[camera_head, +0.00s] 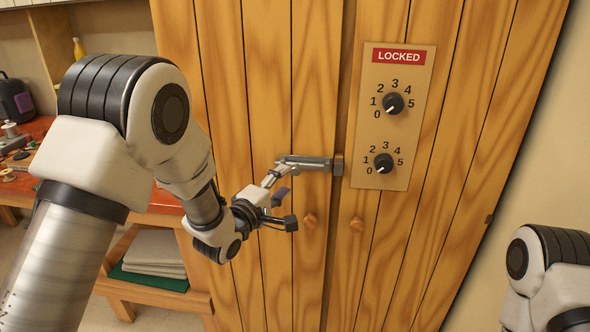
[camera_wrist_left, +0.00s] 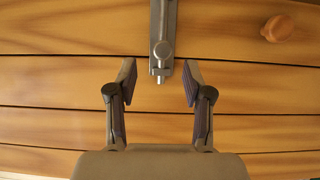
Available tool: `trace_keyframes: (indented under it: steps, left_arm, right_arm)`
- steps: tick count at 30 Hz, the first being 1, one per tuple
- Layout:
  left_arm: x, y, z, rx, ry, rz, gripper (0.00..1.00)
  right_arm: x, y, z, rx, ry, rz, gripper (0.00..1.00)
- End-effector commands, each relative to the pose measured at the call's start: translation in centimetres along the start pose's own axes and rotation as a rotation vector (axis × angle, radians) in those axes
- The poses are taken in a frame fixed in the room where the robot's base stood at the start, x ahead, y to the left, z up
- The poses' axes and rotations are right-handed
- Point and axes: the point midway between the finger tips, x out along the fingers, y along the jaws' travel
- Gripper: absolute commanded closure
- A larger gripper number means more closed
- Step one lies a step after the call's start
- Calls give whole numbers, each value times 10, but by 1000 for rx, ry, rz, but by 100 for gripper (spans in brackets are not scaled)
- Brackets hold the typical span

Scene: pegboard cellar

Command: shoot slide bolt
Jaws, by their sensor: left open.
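A grey metal slide bolt (camera_head: 308,163) lies horizontally on the left wooden door, with a keeper (camera_head: 338,165) at the door gap on its right. I cannot tell whether the rod sits in the keeper. The bolt also shows in the left wrist view (camera_wrist_left: 162,30), with a round stud near its end. My left gripper (camera_head: 279,184) is open at the bolt's left end. In the left wrist view its fingers (camera_wrist_left: 159,83) stand apart on either side of the bolt's end, with nothing held. My right gripper is outside the picture.
A panel (camera_head: 393,137) with a red LOCKED sign (camera_head: 396,56) and two numbered dials (camera_head: 393,104) is on the right door. Wooden knobs (camera_head: 309,221) sit below the bolt. A red-topped workbench (camera_head: 165,203) with folded cloths below stands at left.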

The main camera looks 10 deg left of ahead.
Motion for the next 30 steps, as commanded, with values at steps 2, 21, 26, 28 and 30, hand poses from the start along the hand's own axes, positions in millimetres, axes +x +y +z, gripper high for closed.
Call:
trace_keyframes:
  steps: [2, 21, 26, 28, 30]
  left_arm:
    - [15, 2, 1, 1, -1, 0, 49]
    - [65, -2, 0, 0, 2, -3, 78]
    - [65, -2, 0, 0, 2, -3, 100]
    - [65, -2, 0, 0, 2, -3, 100]
    - [65, -2, 1, 0, 1, -3, 100]
  right_arm:
    - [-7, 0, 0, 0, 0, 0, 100]
    - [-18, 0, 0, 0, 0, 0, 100]
    - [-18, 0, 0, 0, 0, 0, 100]
    - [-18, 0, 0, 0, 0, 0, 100]
    - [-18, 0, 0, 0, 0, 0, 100]
